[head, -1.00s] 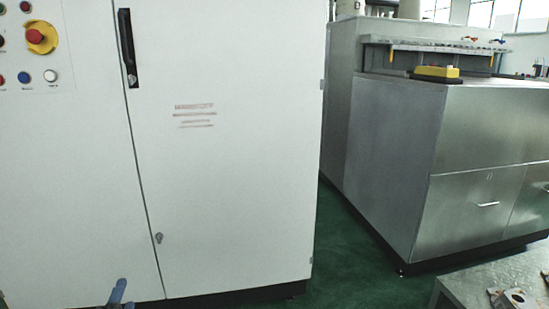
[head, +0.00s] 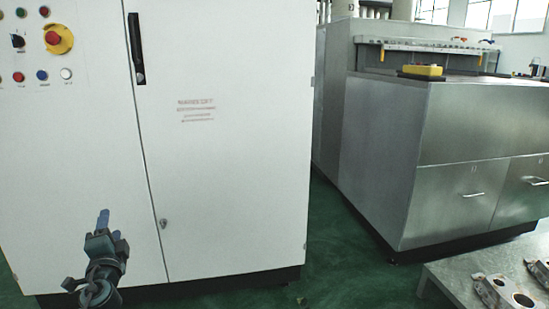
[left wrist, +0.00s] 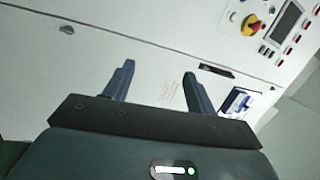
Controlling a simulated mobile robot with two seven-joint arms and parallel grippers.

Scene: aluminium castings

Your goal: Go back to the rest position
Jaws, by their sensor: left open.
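My left gripper (head: 109,228) is in the lower left of the head view, raised in front of the white cabinet (head: 235,190). In the left wrist view, its two blue-grey fingers (left wrist: 157,84) stand wide apart with nothing between them. The white cabinet (left wrist: 60,75) fills the background there, tilted. My right gripper shows in neither view.
The cabinet has a red emergency stop (head: 54,38) on a yellow plate, and a black handle (head: 137,48). A steel machine (head: 385,160) stands to the right. A metal table (head: 456,276) with castings (head: 491,291) is at lower right. Green floor (head: 340,255) lies between.

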